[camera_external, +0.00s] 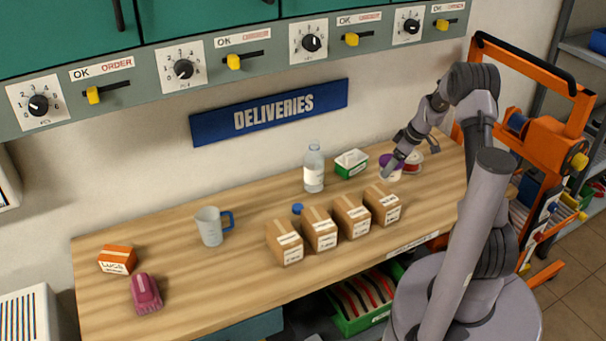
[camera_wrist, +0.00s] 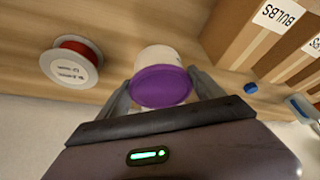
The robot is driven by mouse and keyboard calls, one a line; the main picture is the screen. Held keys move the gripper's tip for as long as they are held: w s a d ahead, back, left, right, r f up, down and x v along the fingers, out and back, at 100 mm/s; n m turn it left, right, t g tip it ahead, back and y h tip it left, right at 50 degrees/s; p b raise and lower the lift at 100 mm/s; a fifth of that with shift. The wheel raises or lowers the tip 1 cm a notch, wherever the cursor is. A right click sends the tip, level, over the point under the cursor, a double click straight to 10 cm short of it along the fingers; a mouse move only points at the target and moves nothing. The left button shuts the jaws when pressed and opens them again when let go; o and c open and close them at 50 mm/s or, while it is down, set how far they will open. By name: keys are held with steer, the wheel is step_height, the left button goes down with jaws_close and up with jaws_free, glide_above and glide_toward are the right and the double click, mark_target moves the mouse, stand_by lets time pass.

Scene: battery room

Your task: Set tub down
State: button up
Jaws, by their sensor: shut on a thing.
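The tub (camera_external: 394,174) is white with a purple lid. It is at the right end of the wooden bench, beside the red and white spool. In the wrist view the purple lid (camera_wrist: 161,88) faces the camera, with part of the white body beyond it. My gripper (camera_wrist: 163,92) is shut on the tub, one finger on each side. My gripper (camera_external: 405,154) also shows low over the bench in the external view, partly covering the tub. I cannot tell whether the tub's base touches the bench.
A spool (camera_wrist: 73,62) lies close by. A green and white box (camera_external: 351,164), a clear bottle (camera_external: 314,168) and several cardboard boxes (camera_external: 352,215) stand left of the tub. A blue cap (camera_wrist: 250,88) lies near the boxes. A mug (camera_external: 210,227) is farther left.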

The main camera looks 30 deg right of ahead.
mark_target(391, 176)
step_height(391, 176, down, 5)
steer(key=shift+f+b, duration=0.15)
steer(key=shift+b, duration=0.35)
steer(key=shift+f, duration=0.1)
steer(key=o, duration=1.4)
